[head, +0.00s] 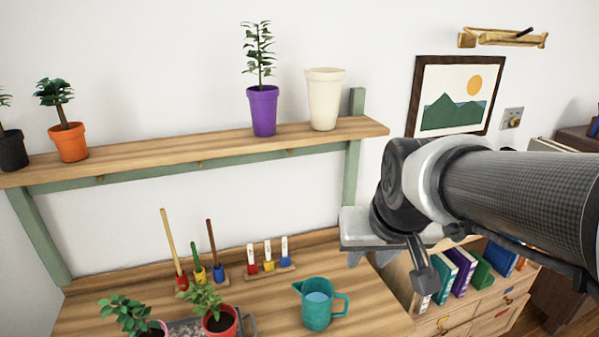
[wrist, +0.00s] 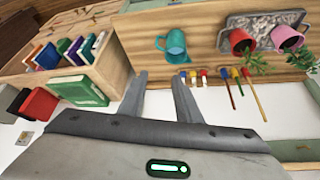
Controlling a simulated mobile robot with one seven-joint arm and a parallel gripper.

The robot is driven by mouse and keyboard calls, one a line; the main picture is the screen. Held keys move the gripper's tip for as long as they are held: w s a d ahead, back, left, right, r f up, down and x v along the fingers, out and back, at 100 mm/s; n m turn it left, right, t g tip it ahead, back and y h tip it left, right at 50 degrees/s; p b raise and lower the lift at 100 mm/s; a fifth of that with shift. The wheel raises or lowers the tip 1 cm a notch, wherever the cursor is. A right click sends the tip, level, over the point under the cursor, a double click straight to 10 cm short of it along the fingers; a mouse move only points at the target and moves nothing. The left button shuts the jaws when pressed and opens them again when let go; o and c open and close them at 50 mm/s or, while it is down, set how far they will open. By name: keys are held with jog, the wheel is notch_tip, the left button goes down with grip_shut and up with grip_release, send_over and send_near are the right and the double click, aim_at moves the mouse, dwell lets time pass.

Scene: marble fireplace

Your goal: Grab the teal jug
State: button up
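The teal jug (head: 317,306) stands upright on the wooden bench top, near its right end, with its spout to the left and its handle to the right. Something light blue shows inside it. It also shows in the wrist view (wrist: 174,44), beyond my fingertips. My gripper (head: 388,254) is in the air above and to the right of the jug in the head view. In the wrist view my gripper (wrist: 160,80) has its two fingers apart with nothing between them. The jug is clear of the fingers.
Hand tools in a holder and small coloured bottles (head: 267,255) stand behind. A shelf (head: 190,148) holds pots above. Books (head: 460,270) stand at right.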

jog(key=g+b, duration=0.1)
jog(key=b, duration=0.5)
send_near(347, 305)
jog(key=b+x, duration=0.5)
jog(key=x, duration=0.5)
jog(key=shift+s+f+b, duration=0.1)
jog(key=shift+b, duration=0.2)
grip_shut()
